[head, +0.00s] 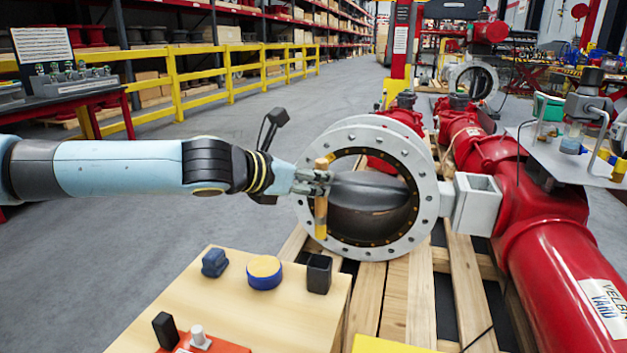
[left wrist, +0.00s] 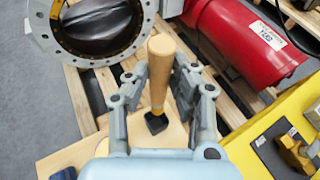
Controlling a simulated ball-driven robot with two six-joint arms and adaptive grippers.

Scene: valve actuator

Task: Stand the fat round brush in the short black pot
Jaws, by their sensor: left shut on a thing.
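My left gripper (head: 318,184) is shut on the fat round brush (head: 321,215), a tan wooden-looking stick held roughly upright. In the left wrist view the brush (left wrist: 160,75) stands between the two fingers, its wide rounded end up and narrowing downward. No bristles can be made out. The short black pot (head: 319,274) stands on the wooden block's top, below the brush, with a gap between them in the head view. In the left wrist view the pot (left wrist: 156,123) shows just beyond the brush's lower end. My right gripper is not in view.
A blue round tub with a yellow top (head: 264,272) and a dark blue lump (head: 214,262) share the wooden block (head: 245,310) with the pot. A large grey valve ring (head: 424,205) stands close behind the gripper. Red pipework (head: 545,215) is at right.

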